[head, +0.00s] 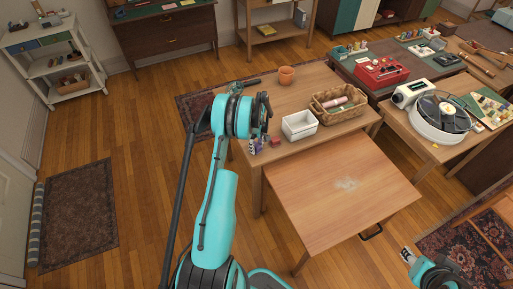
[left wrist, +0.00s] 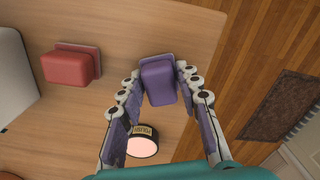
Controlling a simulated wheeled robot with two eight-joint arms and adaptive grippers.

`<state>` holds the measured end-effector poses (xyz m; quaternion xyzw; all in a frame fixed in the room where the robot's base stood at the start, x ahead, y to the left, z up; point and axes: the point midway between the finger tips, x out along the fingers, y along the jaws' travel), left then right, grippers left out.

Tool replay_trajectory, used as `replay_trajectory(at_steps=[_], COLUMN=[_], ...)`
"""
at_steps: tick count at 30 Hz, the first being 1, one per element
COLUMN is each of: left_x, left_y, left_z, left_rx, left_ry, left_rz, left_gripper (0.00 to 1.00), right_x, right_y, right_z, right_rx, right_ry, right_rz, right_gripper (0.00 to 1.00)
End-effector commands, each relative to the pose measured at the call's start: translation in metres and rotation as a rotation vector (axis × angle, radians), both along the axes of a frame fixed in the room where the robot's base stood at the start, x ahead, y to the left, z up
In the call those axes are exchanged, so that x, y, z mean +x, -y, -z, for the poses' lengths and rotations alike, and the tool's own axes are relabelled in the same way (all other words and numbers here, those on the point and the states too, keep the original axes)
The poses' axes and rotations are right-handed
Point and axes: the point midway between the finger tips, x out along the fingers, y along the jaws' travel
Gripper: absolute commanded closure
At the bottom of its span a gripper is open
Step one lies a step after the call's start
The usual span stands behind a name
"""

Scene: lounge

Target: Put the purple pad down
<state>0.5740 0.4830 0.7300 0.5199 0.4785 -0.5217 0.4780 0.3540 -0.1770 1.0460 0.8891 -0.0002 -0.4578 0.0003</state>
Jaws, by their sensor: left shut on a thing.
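The purple pad (left wrist: 158,84) is a small block with a flat greyish-purple plate on its far side. It sits between the fingertips of my left gripper (left wrist: 160,88), which is shut on it. The wooden table top (left wrist: 130,25) lies under it in the left wrist view; I cannot tell whether the pad touches it. In the head view my left gripper (head: 256,145) is over the near left corner of the table (head: 300,92), and the pad is mostly hidden. My right gripper (head: 408,255) is at the lower right, too small to read its fingers.
A red pad (left wrist: 68,68) stands left of the purple one. A round dark jar with a pink face (left wrist: 142,143) is close to the left finger. A white bin (head: 299,125), a wicker basket (head: 340,113) and a terracotta pot (head: 286,75) share the table.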

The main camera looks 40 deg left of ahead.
Motion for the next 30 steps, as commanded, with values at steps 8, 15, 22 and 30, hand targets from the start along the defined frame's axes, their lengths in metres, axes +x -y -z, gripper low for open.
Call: replay_trajectory(at_steps=[8, 15, 22, 30], left_x=[0.000, 0.000, -0.001, -0.001], left_y=[0.000, 0.001, 0.002, 0.002], left_z=[0.002, 0.010, 0.014, 0.013], left_rx=[0.000, -0.001, -0.003, -0.003], left_ry=[0.000, 0.000, -0.003, -0.002], left_rz=[0.000, 0.000, 0.000, 0.002], left_gripper=[0.94, 0.94, 0.63, 0.46], right_x=[0.000, 0.000, 0.000, 0.000], right_y=[0.000, 0.000, 0.000, 0.000], right_z=[0.002, 0.010, 0.013, 0.013], right_rx=[0.000, 0.000, 0.000, 0.000], right_ry=[0.000, 0.000, 0.000, 0.000], right_rz=[0.000, 0.000, 0.000, 0.000], right_gripper=[0.60, 0.60, 0.60, 0.60])
